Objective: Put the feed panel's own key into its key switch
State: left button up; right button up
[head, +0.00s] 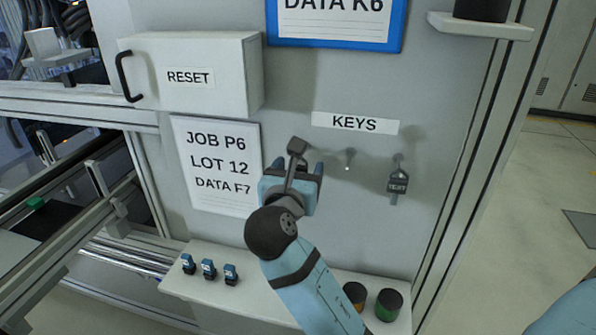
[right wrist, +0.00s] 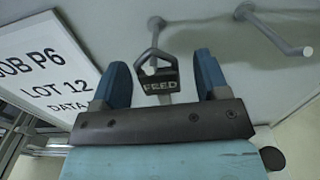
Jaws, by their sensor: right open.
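A dark key tagged FEED (right wrist: 158,80) hangs in the right wrist view, with its loop at a peg on the grey panel. My right gripper (right wrist: 160,75) is open, and the key is between its two blue fingers, with a gap visible on each side. I see no key switch. My left gripper is not in view.
The KEYS sign (head: 355,123) is above the pegs. The middle peg (head: 348,160) is empty; it also shows in the right wrist view (right wrist: 308,50). A RESET box (head: 215,95) juts out at upper left. A shelf (head: 255,299) below holds small blue parts and round pots (head: 388,305).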

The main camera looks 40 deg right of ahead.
jog(key=c, duration=1)
jog(key=shift+o, duration=1.3)
jog(key=shift+c, duration=1.1)
jog(key=shift+r+p, duration=0.15)
jog(key=shift+p, duration=0.15)
jog(key=shift+r+p, duration=0.45)
jog(key=shift+p, duration=0.55)
jog(key=shift+a, duration=0.1)
